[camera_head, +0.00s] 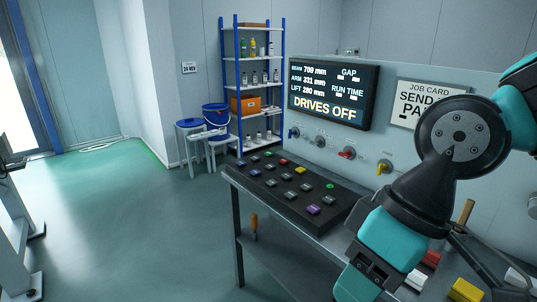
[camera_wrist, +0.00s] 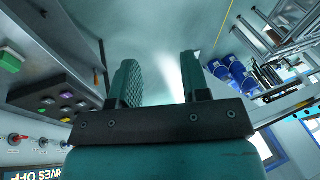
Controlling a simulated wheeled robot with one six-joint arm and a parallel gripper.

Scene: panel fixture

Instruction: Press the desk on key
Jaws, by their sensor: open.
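A black key desk (camera_head: 268,196) with several small coloured keys lies on the bench, left of my arm. A round green key (camera_head: 330,186) sits at its right rear; a red key (camera_head: 283,162) and a green key (camera_head: 268,154) are farther left. Key labels are too small to read, so I cannot tell which is the on key. My gripper (camera_wrist: 160,72) is open and empty, apart from the keys. Its fingers do not show in the head view.
A display (camera_head: 333,92) reading "DRIVES OFF" hangs above several coloured valve-like knobs (camera_head: 347,153). A job card (camera_head: 425,103) is partly hidden by my arm. Coloured blocks (camera_head: 466,290) lie at the bench's right.

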